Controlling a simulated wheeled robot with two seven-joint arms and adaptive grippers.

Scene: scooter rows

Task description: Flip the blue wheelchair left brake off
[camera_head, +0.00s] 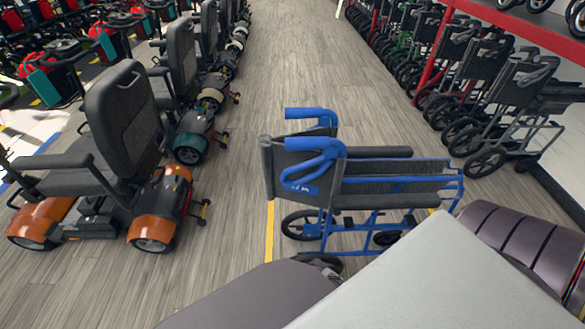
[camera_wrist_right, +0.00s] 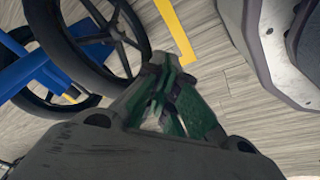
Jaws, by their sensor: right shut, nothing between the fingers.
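The blue wheelchair (camera_head: 365,185) stands upright in the middle of the head view, its push handles toward the left and its seat extending right. Its brake levers cannot be made out. A dark spoked wheel (camera_wrist_right: 100,38) and a blue frame tube (camera_wrist_right: 30,68) show at the upper left of the right wrist view. My right gripper (camera_wrist_right: 165,72) is shut and empty, its green-lined fingers meeting at the tips, low over the floor close beside the wheel. Whether it touches the wheel cannot be told. The right gripper is hidden in the head view. My left gripper is in neither view.
Several folded wheelchairs (camera_head: 510,105) line the right side under a red rack (camera_head: 520,22). A yellow floor line (camera_head: 270,232) runs by the blue wheelchair. The wooden aisle (camera_head: 290,60) beyond is clear.

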